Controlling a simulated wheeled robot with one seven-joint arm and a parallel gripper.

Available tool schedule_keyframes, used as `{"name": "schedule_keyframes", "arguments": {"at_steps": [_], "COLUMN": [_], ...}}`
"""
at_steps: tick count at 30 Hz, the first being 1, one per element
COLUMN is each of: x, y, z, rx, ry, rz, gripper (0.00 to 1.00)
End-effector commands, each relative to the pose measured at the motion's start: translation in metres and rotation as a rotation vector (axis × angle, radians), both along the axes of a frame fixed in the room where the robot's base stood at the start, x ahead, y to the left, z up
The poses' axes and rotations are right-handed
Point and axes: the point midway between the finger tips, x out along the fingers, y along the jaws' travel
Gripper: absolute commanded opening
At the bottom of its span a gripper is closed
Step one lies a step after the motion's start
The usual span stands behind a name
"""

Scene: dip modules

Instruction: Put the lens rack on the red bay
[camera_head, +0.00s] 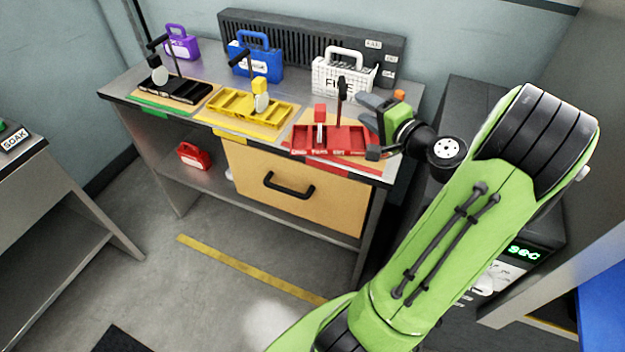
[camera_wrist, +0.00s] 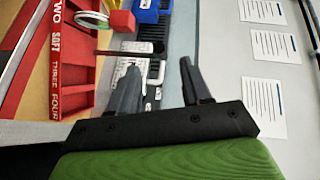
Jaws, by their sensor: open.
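No readable label says "lens rack", so I cannot tell which piece it is. Handled carriers stand along the bench's back: a purple one (camera_head: 182,45), a blue one (camera_head: 262,67) and a white wire-like one (camera_head: 338,85). A smaller red one (camera_head: 194,156) sits on the lower shelf. The red bay, with a red sectioned tray (camera_head: 340,138) on a tan mat, is at the bench's right end. The tray also shows in the wrist view (camera_wrist: 78,70). My gripper (camera_head: 370,126) is open and empty, at the tray's right side; its fingers (camera_wrist: 160,85) have nothing between them.
A yellow tray (camera_head: 240,108) and a black tray (camera_head: 175,90) sit on mats to the left, with thin posts and round discs standing by them. A dark slatted panel (camera_head: 290,38) backs the bench. A drawer (camera_head: 300,190) is below.

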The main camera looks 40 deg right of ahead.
Motion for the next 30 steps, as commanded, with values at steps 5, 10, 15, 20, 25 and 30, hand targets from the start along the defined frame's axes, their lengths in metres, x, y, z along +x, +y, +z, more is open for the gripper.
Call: {"name": "schedule_keyframes", "arguments": {"at_steps": [5, 10, 15, 20, 25, 30], "x": [0.045, 0.027, -0.029, -0.092, -0.135, -0.142], "y": [0.123, 0.225, 0.285, 0.308, 0.308, 0.306], "z": [-0.012, -0.023, -0.017, -0.005, -0.002, -0.002], "rx": [-0.255, -0.568, -0.858, -1.053, -1.124, -1.13], "ry": [0.292, 0.566, 0.744, 0.822, 0.843, 0.852], "rz": [0.349, 0.631, 0.794, 0.865, 0.896, 0.9], "gripper": [0.48, 0.48, 0.48, 0.48, 0.48, 0.48]}}
